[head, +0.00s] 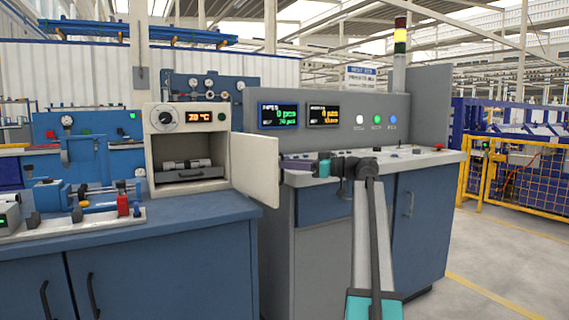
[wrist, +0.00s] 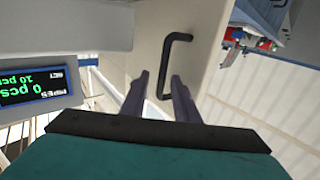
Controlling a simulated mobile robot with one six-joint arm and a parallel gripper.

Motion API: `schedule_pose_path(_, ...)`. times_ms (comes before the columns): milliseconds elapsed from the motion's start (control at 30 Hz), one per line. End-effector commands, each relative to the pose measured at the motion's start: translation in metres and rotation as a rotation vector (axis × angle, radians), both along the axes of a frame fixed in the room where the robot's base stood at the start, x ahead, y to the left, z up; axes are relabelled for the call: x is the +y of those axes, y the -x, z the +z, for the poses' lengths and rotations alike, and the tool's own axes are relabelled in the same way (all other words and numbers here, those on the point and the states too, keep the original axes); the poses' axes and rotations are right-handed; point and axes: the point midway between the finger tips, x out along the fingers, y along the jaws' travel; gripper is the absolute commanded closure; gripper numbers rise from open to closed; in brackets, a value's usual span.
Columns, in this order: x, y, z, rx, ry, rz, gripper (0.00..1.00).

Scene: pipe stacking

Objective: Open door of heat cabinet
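The heat cabinet (head: 188,130) is a cream box on the blue bench, its display reading about 70 °C. Its door (head: 256,170) stands wide open on the right side, showing its inner face in the head view. The dark chamber holds a grey fixture or part (head: 186,164). In the wrist view, the black door handle (wrist: 166,68) is on the cream door panel (wrist: 130,66). My gripper (wrist: 160,76) has its two fingers apart, with the handle bar between or just past the fingertips. Contact is not clear. In the head view my gripper (head: 292,163) is behind the door's free edge.
A grey console with two displays (head: 300,115) and blue cupboards (head: 418,215) stands to the right, close under my arm. Clamps and a tray (head: 95,217) sit on the left bench. Open floor (head: 510,265) lies at the right, before a yellow fence.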

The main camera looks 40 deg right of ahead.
Motion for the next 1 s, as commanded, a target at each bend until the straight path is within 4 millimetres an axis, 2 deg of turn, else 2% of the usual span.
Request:
schedule_pose_path(600,-0.051,0.081,0.003,-0.001,-0.001,-0.001,0.72)
schedule_pose_path(800,-0.062,0.098,0.002,0.000,-0.001,0.000,0.72)
schedule_pose_path(1000,-0.065,0.103,0.001,-0.001,-0.001,0.002,0.72)
